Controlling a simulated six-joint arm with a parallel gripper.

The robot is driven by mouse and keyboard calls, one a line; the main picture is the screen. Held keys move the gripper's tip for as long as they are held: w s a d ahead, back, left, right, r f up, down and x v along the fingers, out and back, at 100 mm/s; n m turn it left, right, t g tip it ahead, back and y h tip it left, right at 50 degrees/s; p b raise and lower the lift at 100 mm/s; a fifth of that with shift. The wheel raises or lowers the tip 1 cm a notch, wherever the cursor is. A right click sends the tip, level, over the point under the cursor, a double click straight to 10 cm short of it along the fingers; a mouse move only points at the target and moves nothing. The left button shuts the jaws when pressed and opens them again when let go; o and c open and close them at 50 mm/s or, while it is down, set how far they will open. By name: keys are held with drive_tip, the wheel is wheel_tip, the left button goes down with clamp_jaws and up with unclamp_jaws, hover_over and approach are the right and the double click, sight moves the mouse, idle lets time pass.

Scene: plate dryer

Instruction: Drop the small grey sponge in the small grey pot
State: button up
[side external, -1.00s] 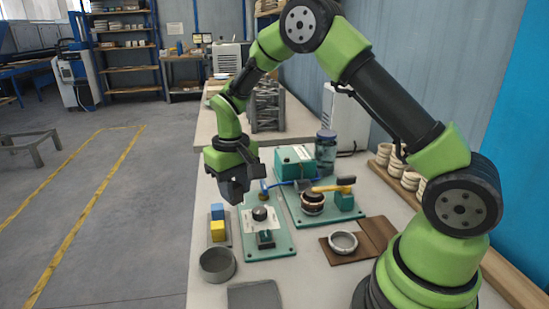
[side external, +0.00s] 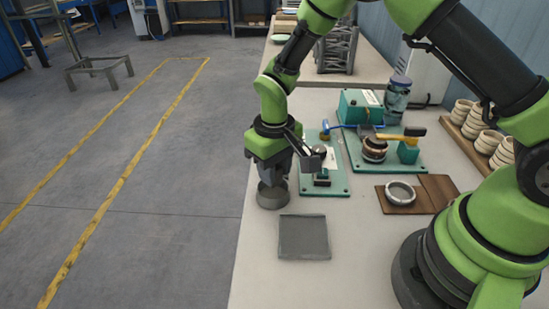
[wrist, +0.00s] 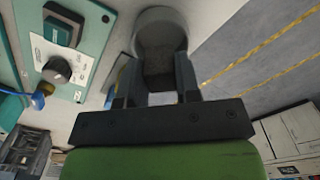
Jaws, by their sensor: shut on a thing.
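The small grey pot (side external: 272,197) stands near the left edge of the table. In the wrist view, the pot (wrist: 160,17) is just beyond the fingertips. My gripper (side external: 271,180) points down right over the pot, its fingertips at or just above the rim; the exact height is hard to tell. In the wrist view, my gripper (wrist: 158,78) is shut on the small grey sponge (wrist: 158,83), a dark grey piece between the fingers. In the side view the sponge cannot be told apart from the dark fingers, and they hide part of the pot's opening.
A flat grey tray (side external: 304,237) lies in front of the pot. A green control panel (side external: 334,184) with a knob is to the right. A light ring-shaped dish (side external: 399,193) sits on a brown board. Table space right of the tray is clear.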

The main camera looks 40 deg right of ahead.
drive_tip(key=shift+f, duration=0.1)
drive_tip(key=o, duration=1.6)
drive_tip(key=shift+r, duration=3.5)
